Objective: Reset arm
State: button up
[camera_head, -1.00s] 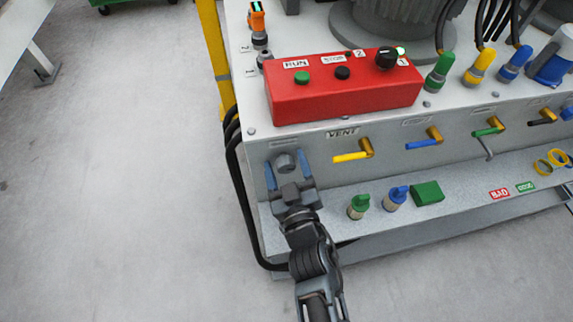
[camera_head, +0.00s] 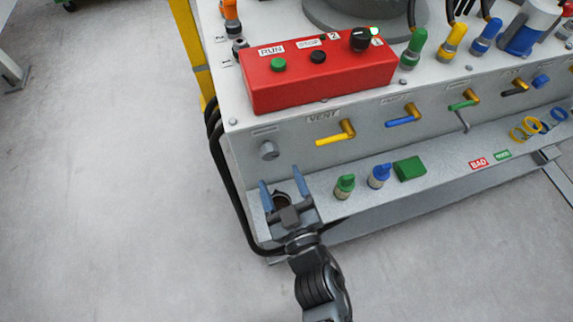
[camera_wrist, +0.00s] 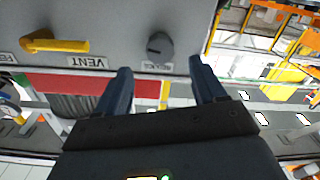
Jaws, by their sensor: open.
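My gripper (camera_head: 284,184) is open and empty, in front of the machine's front panel and over the left end of its lower ledge. Its two blue fingers stand apart. A grey round knob (camera_head: 269,150) on the panel is just beyond the fingertips, up and to the left, apart from them. In the wrist view the gripper's fingers (camera_wrist: 162,78) point toward the panel, and the grey knob (camera_wrist: 160,46) shows between and beyond them. The yellow VENT lever (camera_head: 337,137) is to the right of the knob.
A red control box (camera_head: 320,82) sits on top. Green (camera_head: 345,186) and blue (camera_head: 379,175) connectors and a green block (camera_head: 409,168) lie on the ledge right of my gripper. Black hoses (camera_head: 222,180) hang at the left corner.

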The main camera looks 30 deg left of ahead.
jog(key=s+d+r+m+t+h, duration=0.1)
jog(key=s+d+m+t+h, duration=0.2)
jog(key=d, duration=0.9)
jog(key=s+d+r+m+h, duration=0.1)
jog(key=s+d+m+h, duration=0.3)
jog(key=d, duration=0.7)
jog(key=s+d+r+m+h, duration=0.6)
jog(key=s+d+r+h, duration=0.1)
jog(key=s+d+r, duration=0.7)
jog(key=v, duration=0.3)
jog(key=shift+d+p, duration=0.25)
jog(key=shift+p, duration=0.05)
jog(key=shift+w+r, duration=0.1)
jog(key=shift+r, duration=0.05)
dwell(1.6)
